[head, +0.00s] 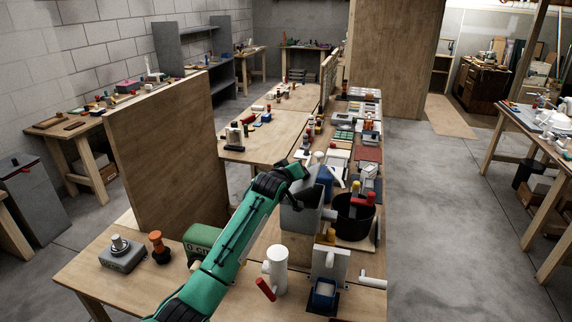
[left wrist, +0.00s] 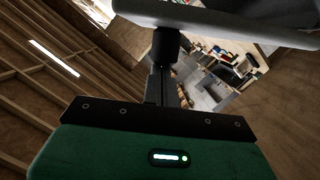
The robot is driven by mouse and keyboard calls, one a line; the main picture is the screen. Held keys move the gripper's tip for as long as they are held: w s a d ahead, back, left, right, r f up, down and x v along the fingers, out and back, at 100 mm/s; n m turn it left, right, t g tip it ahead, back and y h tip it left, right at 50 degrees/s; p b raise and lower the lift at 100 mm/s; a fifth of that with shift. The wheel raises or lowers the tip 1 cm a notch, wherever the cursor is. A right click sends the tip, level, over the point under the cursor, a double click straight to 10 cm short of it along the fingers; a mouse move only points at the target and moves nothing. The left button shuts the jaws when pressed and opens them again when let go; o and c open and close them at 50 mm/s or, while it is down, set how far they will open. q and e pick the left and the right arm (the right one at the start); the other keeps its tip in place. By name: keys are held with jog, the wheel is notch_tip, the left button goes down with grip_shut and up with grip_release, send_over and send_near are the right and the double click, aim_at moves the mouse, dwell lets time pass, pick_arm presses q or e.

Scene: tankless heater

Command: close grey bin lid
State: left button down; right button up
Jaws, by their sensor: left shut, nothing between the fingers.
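A grey bin (head: 301,220) stands on the workbench in the middle of the head view. A grey flap that looks like its lid (head: 314,190) is at its top, partly behind my gripper; I cannot tell its exact angle. My left gripper (head: 301,168) is at the top of the bin, by the lid, shut and empty. In the left wrist view the shut fingers (left wrist: 165,85) point up towards a pale grey rim (left wrist: 225,20), which may be part of the lid. I cannot tell whether they touch. My right gripper is not in view.
A black bucket (head: 354,216) with tools stands right of the bin. A white cylinder (head: 275,268), a green box (head: 202,241) and a blue container (head: 324,293) are nearer. A wooden panel (head: 168,150) rises at the left. Clear floor (head: 440,220) lies to the right.

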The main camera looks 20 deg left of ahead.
aim_at(312, 182)
pick_arm(q)
jog(key=d+f+m, duration=0.1)
jog(key=d+m, duration=0.1)
jog(key=shift+d+f+y, duration=0.35)
jog(key=shift+y, duration=0.05)
jog(key=shift+w+d+f+m+y+b, duration=0.15)
jog(key=shift+d+f+m+y+b, duration=0.45)
jog(key=shift+d+f+m+b, duration=0.75)
jog(key=shift+f+m, duration=0.15)
jog(key=shift+m, duration=0.2)
